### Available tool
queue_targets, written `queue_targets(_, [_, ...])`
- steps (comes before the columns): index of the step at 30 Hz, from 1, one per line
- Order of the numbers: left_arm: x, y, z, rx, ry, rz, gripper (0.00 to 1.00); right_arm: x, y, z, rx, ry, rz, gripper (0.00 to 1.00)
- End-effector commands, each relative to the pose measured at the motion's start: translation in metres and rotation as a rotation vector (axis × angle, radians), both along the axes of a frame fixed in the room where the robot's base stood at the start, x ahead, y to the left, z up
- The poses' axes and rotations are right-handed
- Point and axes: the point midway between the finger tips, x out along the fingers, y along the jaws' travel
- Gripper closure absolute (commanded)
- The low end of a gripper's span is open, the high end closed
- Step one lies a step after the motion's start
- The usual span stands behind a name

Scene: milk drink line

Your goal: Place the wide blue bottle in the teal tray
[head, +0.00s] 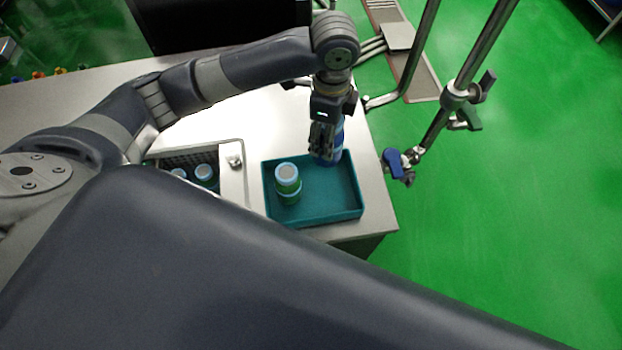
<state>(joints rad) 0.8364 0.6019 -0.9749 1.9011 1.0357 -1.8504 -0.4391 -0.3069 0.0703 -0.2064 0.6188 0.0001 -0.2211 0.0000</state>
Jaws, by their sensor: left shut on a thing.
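The teal tray (335,212) sits on the light table near its right edge. My left gripper (326,142) points down at the tray's far side and is shut on the wide blue bottle (334,153). The bottle is upright and partly hidden by the gripper fingers. Its lower end shows over the far part of the tray; I cannot tell whether it touches the tray floor. My right gripper is not in view.
A light crate (233,188) with blue-topped bottles (205,174) stands just left of the tray. Metal poles with clamps (455,98) rise beyond the table's right edge. The tray's right half is free. Small coloured items lie at the table's far left.

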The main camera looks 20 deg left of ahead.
Motion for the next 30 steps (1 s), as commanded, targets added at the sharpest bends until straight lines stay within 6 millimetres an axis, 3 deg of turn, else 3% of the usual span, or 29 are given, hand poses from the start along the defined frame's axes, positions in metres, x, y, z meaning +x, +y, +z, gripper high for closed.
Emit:
queue_targets(7, [0.01, -0.009, -0.026, -0.002, 0.003, -0.41, 0.82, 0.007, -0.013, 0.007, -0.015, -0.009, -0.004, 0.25])
queue_targets(18, [0.014, -0.019, -0.067, -0.004, 0.001, -1.0, 0.82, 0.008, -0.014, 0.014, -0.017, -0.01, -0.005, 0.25])
queue_targets(24, [0.014, -0.021, -0.08, -0.003, 0.0, -1.194, 0.82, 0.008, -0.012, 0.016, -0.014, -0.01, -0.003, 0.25])
queue_targets(30, [0.013, -0.022, -0.099, -0.005, 0.003, -1.254, 0.82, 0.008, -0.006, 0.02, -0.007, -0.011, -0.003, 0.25])
